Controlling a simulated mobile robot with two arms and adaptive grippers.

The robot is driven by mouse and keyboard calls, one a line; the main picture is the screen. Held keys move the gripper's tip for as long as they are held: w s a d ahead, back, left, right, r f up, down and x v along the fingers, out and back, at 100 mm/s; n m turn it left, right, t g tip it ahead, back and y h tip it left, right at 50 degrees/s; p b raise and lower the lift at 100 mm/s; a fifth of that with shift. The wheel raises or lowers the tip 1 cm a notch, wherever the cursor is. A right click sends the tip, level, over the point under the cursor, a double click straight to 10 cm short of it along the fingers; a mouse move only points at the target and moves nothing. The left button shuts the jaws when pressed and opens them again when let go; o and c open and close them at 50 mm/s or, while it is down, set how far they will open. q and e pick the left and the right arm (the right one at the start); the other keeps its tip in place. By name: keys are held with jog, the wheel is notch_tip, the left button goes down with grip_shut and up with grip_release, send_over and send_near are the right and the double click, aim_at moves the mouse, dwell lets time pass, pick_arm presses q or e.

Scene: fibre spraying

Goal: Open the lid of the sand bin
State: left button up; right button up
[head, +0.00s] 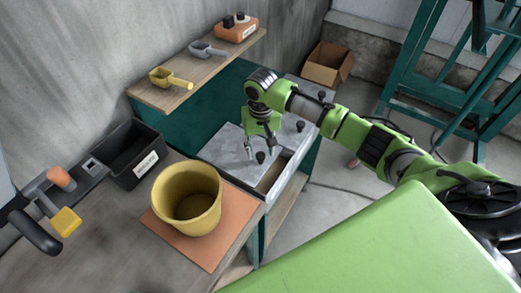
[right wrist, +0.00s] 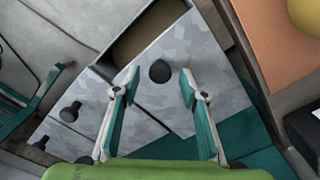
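My right gripper (head: 260,148) hangs over a row of metal bins with speckled grey lids. In the right wrist view its two fingers (right wrist: 158,84) are spread apart, with the black knob (right wrist: 160,72) of one lid between them and no contact visible. That lid (right wrist: 197,75), nearest in the head view (head: 226,158), sits shifted off its bin. A brown gap (right wrist: 138,36) shows beside it, also in the head view (head: 271,176). No label shows which bin holds sand. My left gripper is not in view.
More lids with black knobs (right wrist: 70,112) lie alongside. A yellow bucket (head: 187,198) stands on an orange mat (head: 228,232) on the near bench. A wooden shelf (head: 205,62) with scoops is behind; a cardboard box (head: 327,64) and green frame (head: 420,60) stand farther back.

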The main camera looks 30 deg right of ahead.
jog(key=shift+f, duration=0.4)
jog(key=shift+s+f, duration=0.1)
jog(key=shift+f, duration=0.35)
jog(key=shift+c, duration=0.7)
grip_shut()
jog(key=shift+w+a, duration=0.3)
jog(key=shift+w, duration=0.2)
jog(key=w+a+b, duration=0.2)
jog(key=w, duration=0.1)
jog(key=w+a, duration=0.1)
jog(key=w, duration=0.1)
jog(key=shift+w+f+b, duration=0.15)
jog(key=shift+w+b, duration=0.05)
jog(key=shift+b, duration=0.2)
jog(key=b, duration=0.5)
send_over(226, 144)
jog(key=shift+s+d, duration=0.15)
jog(key=shift+s, duration=0.25)
jog(key=shift+w+a, duration=0.2)
jog(key=shift+w, duration=0.1)
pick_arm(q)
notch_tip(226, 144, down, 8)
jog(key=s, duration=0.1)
pick_arm(e)
jog(key=shift+r, duration=0.25)
